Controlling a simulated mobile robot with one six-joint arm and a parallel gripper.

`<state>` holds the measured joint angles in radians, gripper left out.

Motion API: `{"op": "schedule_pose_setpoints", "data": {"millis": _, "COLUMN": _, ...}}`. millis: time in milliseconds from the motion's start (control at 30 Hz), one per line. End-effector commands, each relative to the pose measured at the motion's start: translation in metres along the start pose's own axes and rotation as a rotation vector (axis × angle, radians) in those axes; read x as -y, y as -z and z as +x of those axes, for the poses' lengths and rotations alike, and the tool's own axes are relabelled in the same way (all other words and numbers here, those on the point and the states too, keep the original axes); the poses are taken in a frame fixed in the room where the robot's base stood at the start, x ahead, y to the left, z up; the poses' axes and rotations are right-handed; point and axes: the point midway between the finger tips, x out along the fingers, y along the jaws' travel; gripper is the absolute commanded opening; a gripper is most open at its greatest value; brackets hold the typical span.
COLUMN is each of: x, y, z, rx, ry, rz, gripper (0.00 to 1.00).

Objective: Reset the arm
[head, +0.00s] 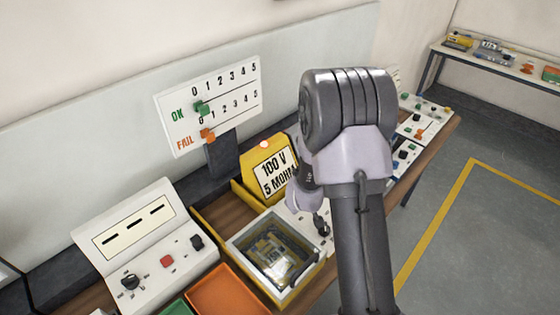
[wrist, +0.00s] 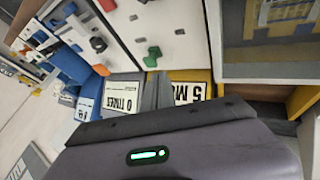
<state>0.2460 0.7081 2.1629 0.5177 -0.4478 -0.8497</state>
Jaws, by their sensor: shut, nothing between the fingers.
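My arm (head: 350,150) rises in the right middle of the head view and bends over the workbench. Its elbow and forearm cover much of the bench behind. In the head view the fingers of my gripper are hidden. In the wrist view the dark gripper body with a green light fills the bottom, and my gripper (wrist: 157,92) is shut and empty. It points toward a yellow block labelled "5 M" and a white label reading "0 TIMES" (wrist: 121,98).
A yellow sign (head: 272,168) reading "100 V 5 MOHM" stands behind a framed tray (head: 238,252) holding a circuit board (head: 275,255). A white display panel (head: 140,240) is at left. An OK/FAIL counter board (head: 225,85) stands behind. Open floor (head: 490,230) lies at right.

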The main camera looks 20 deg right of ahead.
Motion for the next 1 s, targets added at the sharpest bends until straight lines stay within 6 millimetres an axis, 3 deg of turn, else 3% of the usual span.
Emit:
{"op": "schedule_pose_setpoints", "data": {"millis": 100, "x": 0.002, "y": 0.006, "z": -0.005, "rx": -0.01, "ry": 0.011, "rz": 0.02, "gripper": 0.0}}
{"op": "schedule_pose_setpoints", "data": {"millis": 167, "x": 0.008, "y": 0.018, "z": -0.022, "rx": -0.032, "ry": 0.039, "rz": 0.074, "gripper": 0.0}}
{"op": "schedule_pose_setpoints", "data": {"millis": 267, "x": 0.031, "y": 0.04, "z": -0.079, "rx": -0.075, "ry": 0.138, "rz": 0.227, "gripper": 0.0}}
{"op": "schedule_pose_setpoints", "data": {"millis": 333, "x": 0.056, "y": 0.04, "z": -0.13, "rx": -0.082, "ry": 0.224, "rz": 0.343, "gripper": 0.0}}
{"op": "schedule_pose_setpoints", "data": {"millis": 433, "x": 0.094, "y": 0.015, "z": -0.198, "rx": -0.059, "ry": 0.331, "rz": 0.493, "gripper": 0.0}}
{"op": "schedule_pose_setpoints", "data": {"millis": 500, "x": 0.119, "y": -0.014, "z": -0.235, "rx": -0.028, "ry": 0.385, "rz": 0.584, "gripper": 0.0}}
{"op": "schedule_pose_setpoints", "data": {"millis": 600, "x": 0.146, "y": -0.056, "z": -0.27, "rx": 0.021, "ry": 0.434, "rz": 0.689, "gripper": 0.0}}
{"op": "schedule_pose_setpoints", "data": {"millis": 700, "x": 0.161, "y": -0.083, "z": -0.287, "rx": 0.056, "ry": 0.456, "rz": 0.753, "gripper": 0.0}}
{"op": "schedule_pose_setpoints", "data": {"millis": 767, "x": 0.165, "y": -0.091, "z": -0.293, "rx": 0.069, "ry": 0.463, "rz": 0.775, "gripper": 0.0}}
{"op": "schedule_pose_setpoints", "data": {"millis": 1000, "x": 0.165, "y": -0.094, "z": -0.297, "rx": 0.078, "ry": 0.465, "rz": 0.786, "gripper": 0.0}}
